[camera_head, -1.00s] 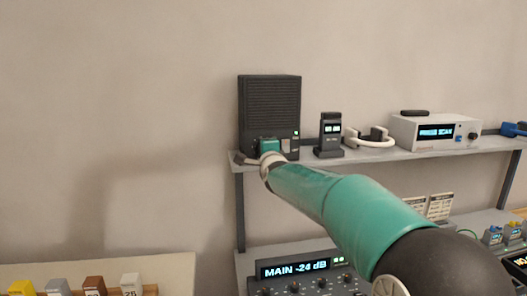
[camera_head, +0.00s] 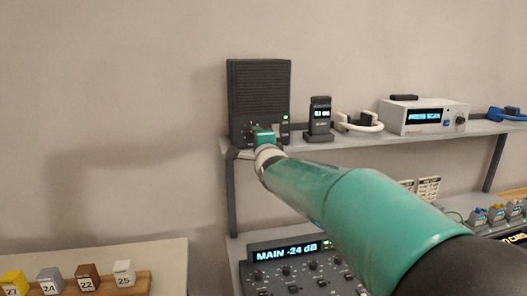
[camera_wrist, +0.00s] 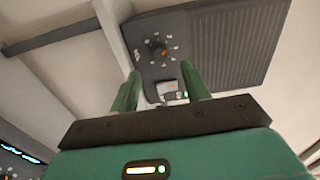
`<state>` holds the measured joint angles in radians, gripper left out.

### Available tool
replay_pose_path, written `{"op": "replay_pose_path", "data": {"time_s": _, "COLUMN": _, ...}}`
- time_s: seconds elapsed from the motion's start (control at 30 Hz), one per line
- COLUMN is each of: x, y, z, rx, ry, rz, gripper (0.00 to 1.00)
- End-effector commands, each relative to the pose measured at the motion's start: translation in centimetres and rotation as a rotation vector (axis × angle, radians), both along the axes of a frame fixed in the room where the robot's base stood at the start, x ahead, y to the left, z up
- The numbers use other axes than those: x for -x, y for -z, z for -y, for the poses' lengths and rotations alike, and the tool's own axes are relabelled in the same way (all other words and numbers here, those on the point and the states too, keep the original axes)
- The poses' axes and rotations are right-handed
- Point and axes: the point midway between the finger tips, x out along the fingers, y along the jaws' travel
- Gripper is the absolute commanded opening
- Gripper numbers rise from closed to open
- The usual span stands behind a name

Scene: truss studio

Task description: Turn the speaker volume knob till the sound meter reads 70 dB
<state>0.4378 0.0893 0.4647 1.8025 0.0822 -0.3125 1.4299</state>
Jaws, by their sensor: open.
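The dark speaker (camera_head: 259,92) stands upright on the shelf's left end, and its grille also shows in the wrist view (camera_wrist: 230,45). My gripper (camera_head: 262,137) is in front of the speaker's lower front. In the wrist view its green fingers (camera_wrist: 161,84) are apart and empty, with the knob beyond their tips; I see no contact.
White headphones (camera_head: 358,123) and a white display unit (camera_head: 424,116) stand farther right on the shelf (camera_head: 375,143). Below is a mixer reading MAIN -24 dB (camera_head: 287,251). Numbered blocks (camera_head: 86,278) stand on a lower surface at left.

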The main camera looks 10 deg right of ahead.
Motion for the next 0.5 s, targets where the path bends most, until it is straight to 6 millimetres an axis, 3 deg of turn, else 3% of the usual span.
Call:
{"op": "replay_pose_path", "data": {"time_s": 0.3, "x": 5.5, "y": -0.1, "z": -0.1, "rx": 0.003, "ry": 0.0, "rz": 0.001, "gripper": 0.47}}
{"op": "replay_pose_path", "data": {"time_s": 0.5, "x": 7.3, "y": 0.0, "z": 0.0, "rx": 0.001, "ry": 0.0, "rz": 0.0, "gripper": 0.47}}
